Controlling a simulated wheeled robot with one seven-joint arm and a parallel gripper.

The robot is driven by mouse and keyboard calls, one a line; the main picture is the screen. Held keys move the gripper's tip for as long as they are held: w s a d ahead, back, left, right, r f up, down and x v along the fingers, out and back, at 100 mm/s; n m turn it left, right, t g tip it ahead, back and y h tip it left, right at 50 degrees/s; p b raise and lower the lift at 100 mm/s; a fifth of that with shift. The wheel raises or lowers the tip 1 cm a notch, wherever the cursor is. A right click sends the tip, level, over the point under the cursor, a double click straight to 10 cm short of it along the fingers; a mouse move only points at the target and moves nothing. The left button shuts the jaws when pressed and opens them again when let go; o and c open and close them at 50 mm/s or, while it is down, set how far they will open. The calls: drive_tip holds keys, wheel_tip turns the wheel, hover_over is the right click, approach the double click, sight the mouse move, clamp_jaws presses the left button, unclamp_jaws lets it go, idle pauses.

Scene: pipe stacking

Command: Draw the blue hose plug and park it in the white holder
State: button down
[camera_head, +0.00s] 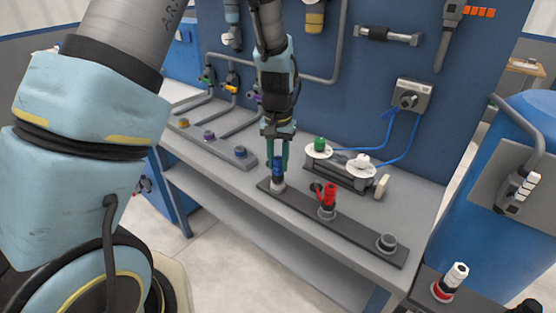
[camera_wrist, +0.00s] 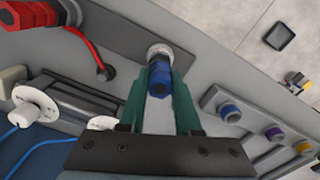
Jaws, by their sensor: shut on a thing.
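The blue hose plug (camera_head: 278,174) stands upright at a pale grey-white collar (camera_head: 278,187) at the far-left end of a dark strip (camera_head: 300,208) on the bench. My gripper (camera_head: 277,163) comes down from above with its green fingers shut on the plug. In the wrist view, the plug (camera_wrist: 160,80) sits between my fingers (camera_wrist: 160,95), and its tip meets the pale collar (camera_wrist: 158,52). I cannot tell how deep the plug sits in the collar. I cannot tell for sure which part is the white holder.
A red plug (camera_head: 329,194) stands mid-strip; an empty grey socket (camera_head: 387,241) is at the near end. Green (camera_head: 320,144) and white (camera_head: 361,160) knobs stand close behind. A rail with coloured sockets (camera_head: 240,152) lies left. A blue tank (camera_head: 515,180) stands right.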

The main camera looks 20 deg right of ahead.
drive_tip(key=shift+f, duration=0.35)
drive_tip(key=c, duration=0.5)
unclamp_jaws()
wheel_tip(320, 180, up, 11)
drive_tip(key=shift+b, duration=1.25)
drive_tip(key=s+a+n, duration=0.1)
drive_tip(key=a+n, duration=0.1)
drive_tip(key=a, duration=0.8)
drive_tip(key=s+a+f+n+t, duration=0.1)
drive_tip(key=a+n, duration=0.1)
drive_tip(key=a, duration=0.8)
drive_tip(key=s+a+f+n, duration=0.1)
drive_tip(key=s+a+n, duration=0.1)
drive_tip(key=a, duration=0.8)
drive_tip(key=shift+a+n+t, duration=0.1)
drive_tip(key=shift+n+t, duration=0.2)
